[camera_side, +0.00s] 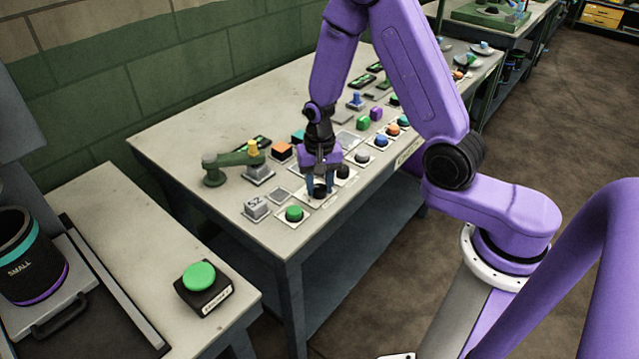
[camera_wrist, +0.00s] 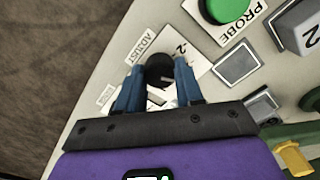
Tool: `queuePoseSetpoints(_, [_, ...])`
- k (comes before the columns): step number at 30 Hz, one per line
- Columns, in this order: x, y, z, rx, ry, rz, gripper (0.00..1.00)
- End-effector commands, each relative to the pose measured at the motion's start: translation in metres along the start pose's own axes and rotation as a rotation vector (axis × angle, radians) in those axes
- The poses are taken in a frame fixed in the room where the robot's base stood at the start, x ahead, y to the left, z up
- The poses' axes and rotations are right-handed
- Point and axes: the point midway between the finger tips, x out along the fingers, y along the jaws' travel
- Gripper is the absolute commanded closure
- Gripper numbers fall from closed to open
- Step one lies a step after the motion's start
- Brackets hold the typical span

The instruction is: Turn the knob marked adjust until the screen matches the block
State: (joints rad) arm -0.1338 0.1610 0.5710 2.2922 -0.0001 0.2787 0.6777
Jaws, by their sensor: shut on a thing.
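The black adjust knob (camera_wrist: 158,68) stands on a white plate with the word ADJUST beside it and printed marks, one reading -2. My gripper (camera_wrist: 160,88) has its two blue fingers on either side of the knob, shut on it. In the side view my gripper (camera_side: 320,185) points straight down over the knob (camera_side: 320,191). A grey block (camera_side: 256,208) marked 52 sits at the near left of the bench; part of it shows in the wrist view (camera_wrist: 303,30). A dark display (camera_side: 262,142) sits behind the green arm fixture, its reading illegible.
A green button (camera_side: 294,213) labelled PROBE in the wrist view (camera_wrist: 228,8) and a flat grey pad (camera_side: 279,195) are close to the knob. A green arm fixture (camera_side: 232,160) stands behind. Several buttons, knobs and coloured blocks line the bench to the right.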

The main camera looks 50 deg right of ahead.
Motion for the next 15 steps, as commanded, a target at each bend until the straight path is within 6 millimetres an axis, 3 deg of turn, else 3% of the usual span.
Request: queuePoseSetpoints(15, [-0.0006, -0.0001, -0.0007, -0.490, 0.002, -0.001, 0.94])
